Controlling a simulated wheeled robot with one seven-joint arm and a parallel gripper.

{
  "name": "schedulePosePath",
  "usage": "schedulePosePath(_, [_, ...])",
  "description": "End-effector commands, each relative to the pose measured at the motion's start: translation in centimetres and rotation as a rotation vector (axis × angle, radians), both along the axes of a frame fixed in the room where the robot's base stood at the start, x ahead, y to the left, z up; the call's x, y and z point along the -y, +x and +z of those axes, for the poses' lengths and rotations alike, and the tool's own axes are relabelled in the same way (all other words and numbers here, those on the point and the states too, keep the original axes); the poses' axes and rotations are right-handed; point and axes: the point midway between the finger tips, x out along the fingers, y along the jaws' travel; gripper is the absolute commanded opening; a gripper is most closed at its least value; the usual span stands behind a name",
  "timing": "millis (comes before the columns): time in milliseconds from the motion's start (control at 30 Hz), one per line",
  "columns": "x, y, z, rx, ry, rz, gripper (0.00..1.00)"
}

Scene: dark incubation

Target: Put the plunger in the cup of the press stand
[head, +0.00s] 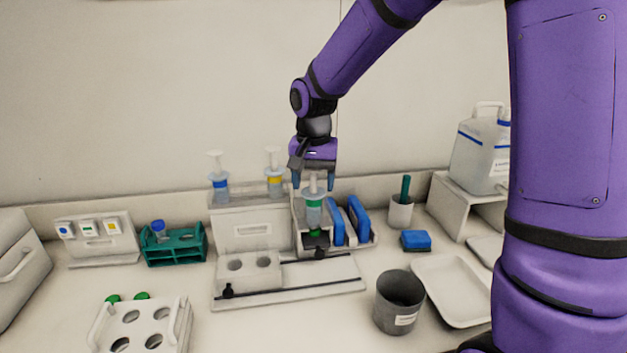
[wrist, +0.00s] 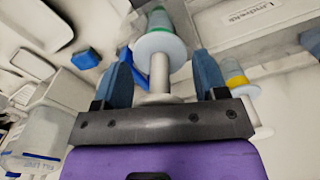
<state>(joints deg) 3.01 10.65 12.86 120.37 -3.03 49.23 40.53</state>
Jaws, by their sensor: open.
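The plunger with a green band (head: 314,203) stands upright at the right end of the white stand; it also shows in the wrist view (wrist: 158,72), with a white rod, a pale disc and a green-banded barrel. My gripper (head: 312,185) is open over its top. In the wrist view its blue fingers (wrist: 161,55) are on either side of the white rod, with gaps visible. A dark holder (head: 316,241) is under the green-banded plunger. A white block with two round holes (head: 250,268) is at the stand's front left. I cannot tell which part is the press stand's cup.
Blue-banded (head: 220,180) and yellow-banded (head: 274,175) plungers stand left of my gripper. Blue pieces (head: 357,220) stand close on the right. A green rack (head: 176,245), a grey beaker (head: 399,300) and a white tray (head: 452,290) are farther out.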

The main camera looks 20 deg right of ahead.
Motion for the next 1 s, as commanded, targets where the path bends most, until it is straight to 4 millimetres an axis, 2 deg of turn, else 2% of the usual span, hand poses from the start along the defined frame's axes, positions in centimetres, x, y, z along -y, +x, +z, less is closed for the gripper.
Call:
schedulePosePath(167, [0.0, 0.1, 1.1, 0.004, 0.0, -0.001, 0.66])
schedulePosePath(500, [0.0, 0.1, 7.5, 0.006, 0.0, 0.0, 0.66])
schedulePosePath(700, [0.0, 0.0, 10.7, 0.003, 0.001, -0.001, 0.66])
schedulePosePath(1000, [0.0, 0.0, 12.3, 0.001, 0.0, -0.001, 0.66])
